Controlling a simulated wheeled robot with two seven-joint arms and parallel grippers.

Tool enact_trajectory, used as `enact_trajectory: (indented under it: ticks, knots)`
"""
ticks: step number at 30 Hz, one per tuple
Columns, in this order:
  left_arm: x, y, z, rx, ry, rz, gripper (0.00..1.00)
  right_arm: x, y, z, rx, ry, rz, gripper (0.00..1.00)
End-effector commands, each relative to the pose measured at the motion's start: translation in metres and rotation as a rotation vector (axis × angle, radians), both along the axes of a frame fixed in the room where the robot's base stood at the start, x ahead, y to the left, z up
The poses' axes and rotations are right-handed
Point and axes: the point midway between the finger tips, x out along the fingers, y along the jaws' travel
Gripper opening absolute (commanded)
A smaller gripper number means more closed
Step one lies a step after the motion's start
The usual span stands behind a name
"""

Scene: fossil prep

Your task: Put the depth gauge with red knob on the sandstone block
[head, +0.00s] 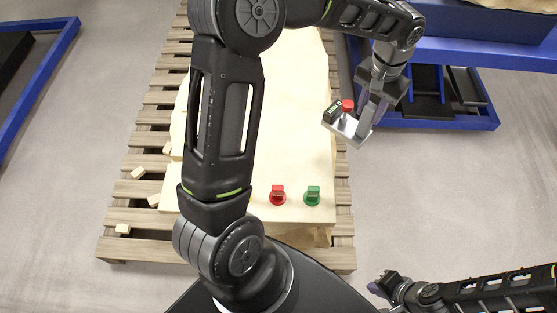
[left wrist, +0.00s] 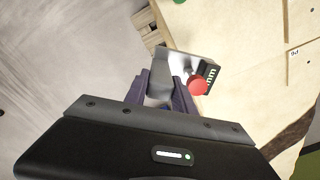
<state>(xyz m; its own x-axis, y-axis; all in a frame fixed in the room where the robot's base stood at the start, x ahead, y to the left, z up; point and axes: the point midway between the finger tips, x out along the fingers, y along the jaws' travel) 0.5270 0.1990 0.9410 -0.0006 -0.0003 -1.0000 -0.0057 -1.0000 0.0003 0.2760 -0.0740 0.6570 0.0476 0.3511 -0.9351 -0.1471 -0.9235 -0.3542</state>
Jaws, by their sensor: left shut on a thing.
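The depth gauge with red knob (head: 347,105) has a silver metal plate and a dark display. My left gripper (head: 365,122) is shut on it and holds it in the air, just right of the block in the head view. In the left wrist view the gauge (left wrist: 197,86) sits between and beyond the purple fingers (left wrist: 166,92). The sandstone block (head: 290,110) is a large pale slab, partly hidden by my left arm; it also shows in the left wrist view (left wrist: 245,45). My right gripper (head: 383,285) is low in the head view, apart from everything; its finger gap is unclear.
The block lies on a wooden pallet (head: 150,190). A red item (head: 277,195) and a green item (head: 312,195) stand near its front edge. Small pale chips (head: 138,172) lie on the pallet's left. A blue-framed table (head: 480,50) stands at upper right. Floor at right is clear.

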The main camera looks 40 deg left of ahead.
Motion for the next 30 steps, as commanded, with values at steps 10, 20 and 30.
enact_trajectory:
  ticks: [10,20,30]
  knots:
    - [-0.007,0.034,-0.007,0.002,-0.003,-0.217,0.00,0.001,0.000,-0.013,0.001,-0.001,0.001,0.00]
    - [-0.035,0.105,-0.022,0.003,-0.001,-0.727,0.00,0.002,0.000,-0.037,0.003,-0.006,0.000,0.00]
    - [-0.076,0.172,-0.036,0.003,-0.001,-1.291,0.00,0.003,0.001,-0.061,0.005,-0.010,0.002,0.00]
